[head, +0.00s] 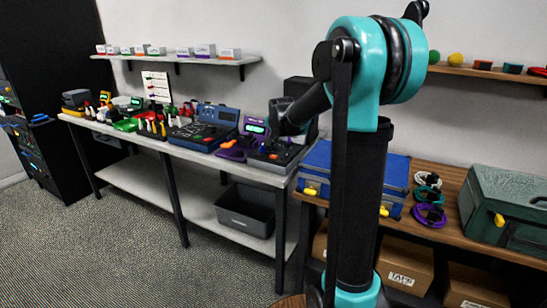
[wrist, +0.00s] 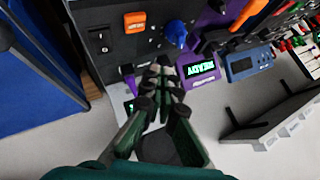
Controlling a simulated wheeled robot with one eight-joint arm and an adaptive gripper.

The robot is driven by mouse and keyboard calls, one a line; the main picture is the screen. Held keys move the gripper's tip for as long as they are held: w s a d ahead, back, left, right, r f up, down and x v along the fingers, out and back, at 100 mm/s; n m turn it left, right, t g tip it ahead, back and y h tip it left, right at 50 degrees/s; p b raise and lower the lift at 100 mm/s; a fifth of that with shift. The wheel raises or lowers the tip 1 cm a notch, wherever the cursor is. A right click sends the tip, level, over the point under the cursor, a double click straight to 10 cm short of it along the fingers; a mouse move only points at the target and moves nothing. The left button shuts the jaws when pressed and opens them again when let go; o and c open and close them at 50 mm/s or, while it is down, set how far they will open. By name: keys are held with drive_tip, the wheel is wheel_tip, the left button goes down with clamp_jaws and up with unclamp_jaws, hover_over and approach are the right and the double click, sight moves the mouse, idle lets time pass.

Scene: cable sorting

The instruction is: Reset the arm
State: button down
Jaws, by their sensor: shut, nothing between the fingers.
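My gripper (wrist: 163,72) shows in the wrist view with its dark green and black fingers brought together and nothing between them. The fingers cannot be made out clearly there. No cable hangs from my gripper.
A dark box with an orange switch (wrist: 134,22) and a purple tester (wrist: 203,86) stand near the gripper. Cable coils (head: 430,215) lie right of my arm, between a blue case (head: 318,165) and a green toolbox (head: 500,205). A grey bin (head: 245,210) sits on the lower shelf. Carpet at left is clear.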

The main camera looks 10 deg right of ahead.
idle(0.3)
drive_tip(key=s+d+f+n+g, duration=0.1)
drive_tip(key=s+f+n, duration=0.2)
drive_tip(key=s, duration=1)
drive_tip(key=s+d+f+n+g, duration=0.1)
drive_tip(key=s+f+n+g, duration=0.1)
drive_tip(key=s+f, duration=0.7)
drive_tip(key=s+d+f+n+g, duration=0.2)
drive_tip(key=s+f+n, duration=0.2)
drive_tip(key=s, duration=1.5)
wheel_tip(320, 180, down, 2)
drive_tip(key=shift+f, duration=0.1)
drive_tip(key=shift+w, duration=0.1)
